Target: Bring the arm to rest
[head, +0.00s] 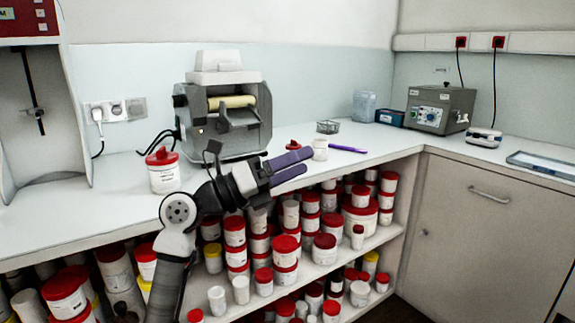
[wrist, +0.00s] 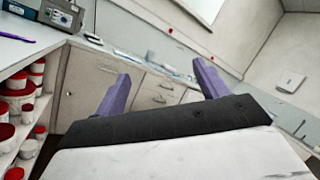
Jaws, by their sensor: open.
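My gripper (head: 292,166) has purple fingers and hangs in front of the counter's front edge in the head view, pointing right. In the wrist view its two fingers (wrist: 160,92) stand wide apart with nothing between them. My arm is raised in front of the shelves and bent at the elbow. A small white open jar (head: 320,149) stands on the counter just beyond the fingertips in the picture. A red lid (head: 294,145) lies beside it, and a purple spatula-like tool (head: 347,148) lies to its right.
A grey roller mill (head: 225,117) stands at the back of the counter (head: 385,147). A white tub with a red lid (head: 162,171) stands at left. Shelves below hold many red-lidded jars. A grey device (head: 440,108) and a scale-like device (head: 484,137) stand at right. Cabinet doors (head: 490,225) fill the right.

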